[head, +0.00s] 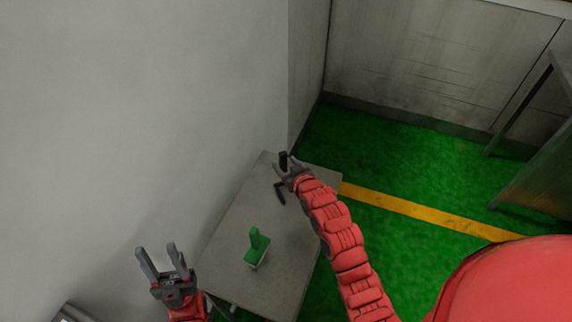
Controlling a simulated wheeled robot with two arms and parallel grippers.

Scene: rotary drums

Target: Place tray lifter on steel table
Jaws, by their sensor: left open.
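The steel table (228,238) is a grey rectangular top beside the wall, in the middle of the head view. A green object with an upright handle and a pale lower edge (257,247) stands on it, nearer its front end; it may be the tray lifter, but I cannot be sure. My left gripper (156,248) is open and empty, left of the table's front end. My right gripper (280,172) is over the table's far end, with its dark fingers spread apart. I see nothing clearly held in it. It is apart from the green object.
A plain grey wall (130,110) runs along the table's left side. Green floor (410,165) with a yellow stripe (430,212) lies open to the right. A metal frame (530,110) stands at the far right. Part of a dark-edged item (72,313) shows at the bottom left.

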